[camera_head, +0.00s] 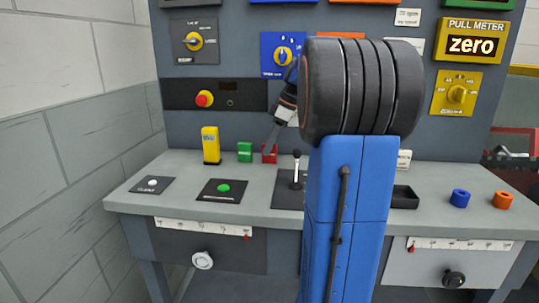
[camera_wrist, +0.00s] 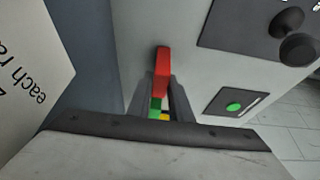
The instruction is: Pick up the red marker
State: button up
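The red marker (camera_wrist: 161,75) is a small upright block. In the wrist view it lies between the two dark fingertips of my gripper (camera_wrist: 160,90). The fingers look close to both its sides, but I cannot tell whether they touch it. In the head view the red marker (camera_head: 270,156) stands at the back of the grey bench (camera_head: 245,204), right of a green block (camera_head: 245,152). My gripper (camera_head: 273,138) reaches down to it from the upper right and covers part of it. My blue arm hides the middle of the bench.
A yellow block (camera_head: 211,145) stands left of the green one. A black lever (camera_head: 296,168) rises just right of the red marker. A panel of switches (camera_head: 233,60) stands behind.

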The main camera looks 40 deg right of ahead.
grip_shut()
jog(key=shift+r, duration=0.1)
jog(key=shift+s+a+r, duration=0.1)
jog(key=shift+a+r, duration=0.05)
jog(key=shift+r, duration=0.15)
notch_tip(320, 180, up, 6)
jog(key=shift+f, duration=0.1)
jog(key=shift+s+a+r, duration=0.15)
jog(key=shift+r, duration=0.1)
jog(key=s+a, duration=1.2)
jog(key=a, duration=0.2)
jog(key=shift+s, duration=0.4)
